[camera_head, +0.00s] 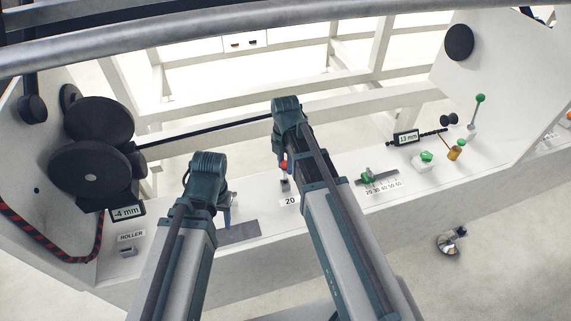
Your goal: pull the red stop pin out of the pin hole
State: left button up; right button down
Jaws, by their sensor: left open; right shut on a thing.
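The red stop pin (284,166) shows as a small red head above a small grey block (285,185), close to the "20" label on the white bench. My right gripper (280,158) points down from its wrist and is shut on the pin's head. The arm partly covers it, and I cannot tell how deep the pin sits; the pin hole is hidden. My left gripper (228,216) is open and empty, low over the bench beside a dark grey plate (238,233), left of the pin.
Black rollers (90,170) and a "-4 mm" display (126,211) stand at the left. A scale with a green knob (367,178), a "13 mm" display (406,138), a white block with a green knob (423,160) and a brass part (456,150) stand to the right.

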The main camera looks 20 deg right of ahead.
jog(key=shift+r, duration=0.1)
jog(key=shift+r+p, duration=1.45)
jog(key=shift+p, duration=0.05)
jog(key=shift+r+p, duration=1.5)
jog(key=shift+r+p, duration=1.5)
notch_tip(320, 180, up, 3)
jog(key=p, duration=0.3)
